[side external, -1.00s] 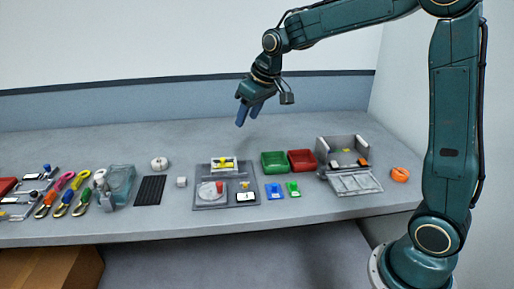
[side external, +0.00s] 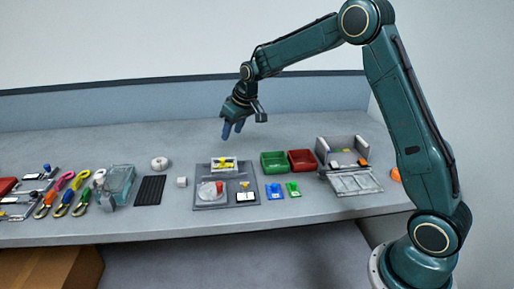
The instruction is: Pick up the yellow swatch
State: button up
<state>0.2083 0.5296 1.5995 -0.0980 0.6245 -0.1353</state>
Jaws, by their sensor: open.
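A small flat yellow patch (side external: 345,151), which looks like the yellow swatch, lies inside the open grey box (side external: 352,185) at the right of the bench. It is too small to make out its outline. Another yellow piece (side external: 224,162) sits on a white block on the dark grey tray (side external: 248,202) at mid-bench. My gripper (side external: 232,132) is open, fingers pointing down, in the air above and behind the tray. It is to the left of the grey box and apart from everything.
A green bin (side external: 274,162) and a red bin (side external: 302,160) stand between the tray and the grey box. An orange piece (side external: 363,162) is in the box. Colored-handled tools (side external: 68,195) and a clear container (side external: 119,184) are at left. The back of the bench is clear.

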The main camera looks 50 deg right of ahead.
send_over(223, 159)
jog(key=s, duration=0.2)
notch_tip(223, 159, down, 7)
jog(key=shift+f, duration=0.15)
jog(key=shift+x, duration=2.55)
jog(key=shift+s, duration=0.2)
grip_shut()
